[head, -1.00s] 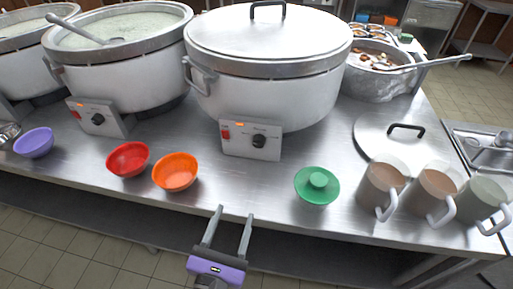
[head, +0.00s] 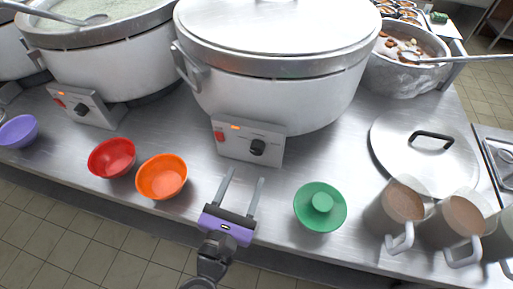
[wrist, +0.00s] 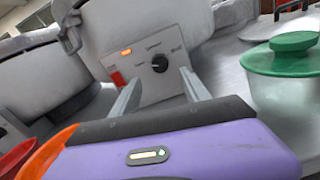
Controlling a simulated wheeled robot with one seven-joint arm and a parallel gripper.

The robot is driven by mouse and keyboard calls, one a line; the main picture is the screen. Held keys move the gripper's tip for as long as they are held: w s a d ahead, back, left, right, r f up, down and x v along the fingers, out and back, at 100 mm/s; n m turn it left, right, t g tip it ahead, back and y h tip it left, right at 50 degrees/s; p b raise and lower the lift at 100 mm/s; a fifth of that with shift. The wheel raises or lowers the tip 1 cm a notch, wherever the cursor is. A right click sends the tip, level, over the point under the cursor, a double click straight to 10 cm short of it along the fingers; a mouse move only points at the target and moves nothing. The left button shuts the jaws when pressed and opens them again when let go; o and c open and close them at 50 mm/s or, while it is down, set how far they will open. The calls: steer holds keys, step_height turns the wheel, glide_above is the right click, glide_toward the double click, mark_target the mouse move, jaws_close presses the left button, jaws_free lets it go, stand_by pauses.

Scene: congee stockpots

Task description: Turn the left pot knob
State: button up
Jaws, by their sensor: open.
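The left of the two pots with panels in full view in the head view is a white open pot (head: 95,70) of pale congee. Its control panel has a black knob (head: 82,109). The middle pot (head: 275,90) has a lid, and its panel has a red switch, an orange light and a black knob (head: 257,147). This middle knob also shows in the wrist view (wrist: 159,63), between and beyond my fingers. My gripper (head: 245,176) is open and empty, in front of the middle panel and apart from its knob.
A red bowl (head: 111,158) and an orange bowl (head: 162,177) stand left of my gripper. A green-lidded bowl (head: 320,207) stands to its right. Mugs (head: 404,204) and a loose pot lid (head: 424,151) are farther right.

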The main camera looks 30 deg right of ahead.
mark_target(256, 152)
steer(key=x, duration=0.7)
steer(key=shift+w+d, duration=0.1)
jaws_close()
